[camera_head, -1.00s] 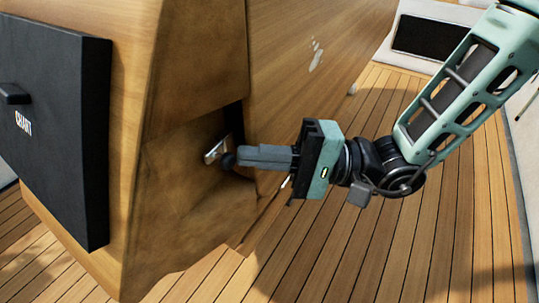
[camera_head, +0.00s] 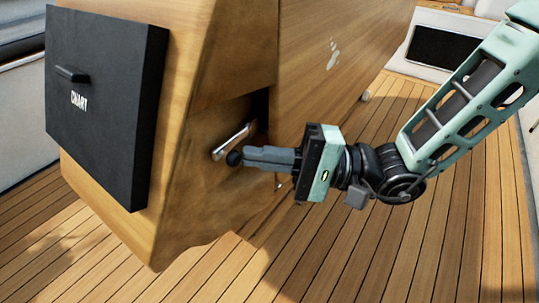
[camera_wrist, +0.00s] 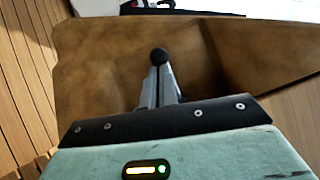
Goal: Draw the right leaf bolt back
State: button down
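The bolt is a bright metal bar (camera_head: 234,140) on the recessed wooden face, beside a dark opening, in the head view. Its round black knob (camera_head: 234,158) sits at the tips of my gripper (camera_head: 248,157). The wrist view shows the knob (camera_wrist: 160,55) just beyond my two fingers (camera_wrist: 158,82), which draw together at it. My gripper appears shut on the knob's stem; the fingers hide the exact contact. The metal bar cannot be made out in the wrist view.
The wooden cabinet (camera_head: 215,50) carries a black panel marked CHART (camera_head: 105,120) on its left face. Teak planking (camera_head: 400,245) surrounds it, with open floor on the right. A white bench with a dark panel (camera_head: 445,48) stands at the back right.

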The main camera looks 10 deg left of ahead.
jog(key=shift+s, duration=0.15)
jog(key=p+v, duration=0.3)
jog(key=v, duration=1.4)
jog(key=shift+d+p, duration=0.25)
jog(key=shift+p, duration=0.05)
